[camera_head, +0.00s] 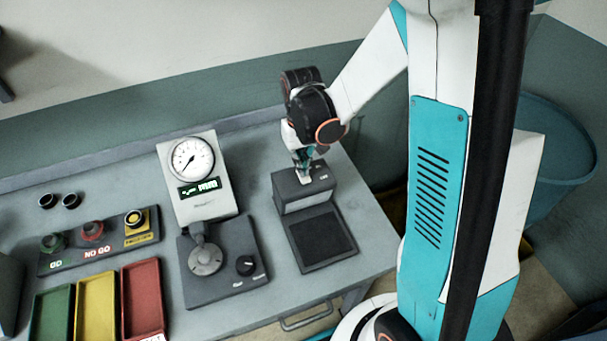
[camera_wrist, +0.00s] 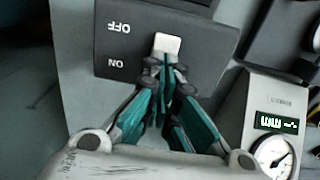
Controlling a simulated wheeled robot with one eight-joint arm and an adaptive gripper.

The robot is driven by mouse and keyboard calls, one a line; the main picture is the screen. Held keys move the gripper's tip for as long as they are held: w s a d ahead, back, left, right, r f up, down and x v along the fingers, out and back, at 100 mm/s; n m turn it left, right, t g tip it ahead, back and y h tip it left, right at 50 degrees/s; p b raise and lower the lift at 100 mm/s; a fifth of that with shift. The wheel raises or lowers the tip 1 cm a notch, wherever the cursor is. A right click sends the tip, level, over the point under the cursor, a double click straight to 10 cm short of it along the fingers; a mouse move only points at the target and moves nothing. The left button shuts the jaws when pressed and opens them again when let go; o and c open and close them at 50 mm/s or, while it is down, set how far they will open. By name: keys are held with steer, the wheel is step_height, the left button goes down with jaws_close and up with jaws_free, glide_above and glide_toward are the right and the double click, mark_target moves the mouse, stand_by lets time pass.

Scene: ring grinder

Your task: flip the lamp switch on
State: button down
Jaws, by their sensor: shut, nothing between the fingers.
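The lamp box (camera_head: 308,187) is a dark grey unit on the right part of the bench. Its top carries the labels OFF and ON, which read upside down in the wrist view (camera_wrist: 113,43). A white rocker switch (camera_wrist: 167,43) sits on that top face beside the labels. My gripper (camera_head: 303,171) is above the box top, pointing down. In the wrist view my gripper (camera_wrist: 164,70) is shut and empty, its tips at the edge of the switch on the ON side. I cannot tell whether they touch it. The switch's exact tilt is not clear.
A dial gauge (camera_head: 192,160) with a green display stands left of the box. A dark flat pad (camera_head: 322,240) lies in front of the box. Green, yellow and red trays (camera_head: 143,297) and several rings are at the left. A teal bin (camera_head: 556,150) is at the right.

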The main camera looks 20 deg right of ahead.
steer(key=shift+r+p, duration=2.15)
steer(key=shift+r, duration=1.25)
steer(key=s+r+t+b, duration=0.1)
steer(key=s+t+b, duration=0.6)
steer(key=s+b, duration=0.8)
steer(key=shift+r+b, duration=0.15)
steer(key=shift+b, duration=0.2)
